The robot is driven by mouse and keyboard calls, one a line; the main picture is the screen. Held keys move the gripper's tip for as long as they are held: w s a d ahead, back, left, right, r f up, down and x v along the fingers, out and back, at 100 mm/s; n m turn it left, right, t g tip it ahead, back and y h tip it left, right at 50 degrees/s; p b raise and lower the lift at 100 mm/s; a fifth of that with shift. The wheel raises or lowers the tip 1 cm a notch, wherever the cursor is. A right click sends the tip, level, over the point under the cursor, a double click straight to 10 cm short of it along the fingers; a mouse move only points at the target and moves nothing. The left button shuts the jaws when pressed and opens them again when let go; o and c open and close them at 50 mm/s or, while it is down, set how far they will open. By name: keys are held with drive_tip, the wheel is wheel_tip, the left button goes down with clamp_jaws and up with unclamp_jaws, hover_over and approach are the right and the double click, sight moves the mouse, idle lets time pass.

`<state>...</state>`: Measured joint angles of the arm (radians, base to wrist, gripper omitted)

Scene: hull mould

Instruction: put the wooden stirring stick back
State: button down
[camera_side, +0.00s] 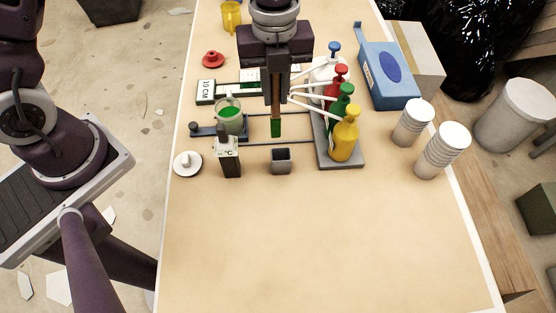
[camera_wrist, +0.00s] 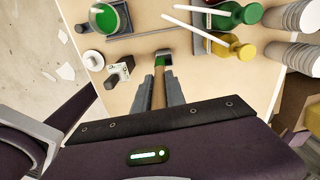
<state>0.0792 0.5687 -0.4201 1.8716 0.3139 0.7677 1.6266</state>
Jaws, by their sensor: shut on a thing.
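My gripper (camera_side: 275,98) is shut on the wooden stirring stick (camera_side: 276,128), which hangs upright with its green-stained end down. The stick also shows between the fingers in the wrist view (camera_wrist: 159,92). A small grey square holder (camera_side: 281,162) stands on the table just in front of the stick, to its lower right in the side view. In the side view the stick's end is apart from the holder. I cannot tell its exact height above the table. A clear cup of green liquid (camera_side: 229,116) stands left of the stick and also shows in the wrist view (camera_wrist: 103,18).
A grey °C meter (camera_side: 229,160) and a white round lid (camera_side: 187,163) stand left of the holder. Pump bottles in several colours, including yellow (camera_side: 344,138), stand on a grey tray (camera_side: 340,164) at right. White cup stacks (camera_side: 443,150) are farther right. The table front is clear.

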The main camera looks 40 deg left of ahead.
wheel_tip(320, 180, down, 11)
drive_tip(key=d, duration=0.2)
drive_tip(key=shift+s+r+m, duration=0.15)
drive_tip(key=shift+s+m, duration=0.1)
drive_tip(key=shift+m, duration=0.05)
drive_tip(key=c, duration=1.4)
unclamp_jaws()
drive_tip(key=shift+o, duration=0.2)
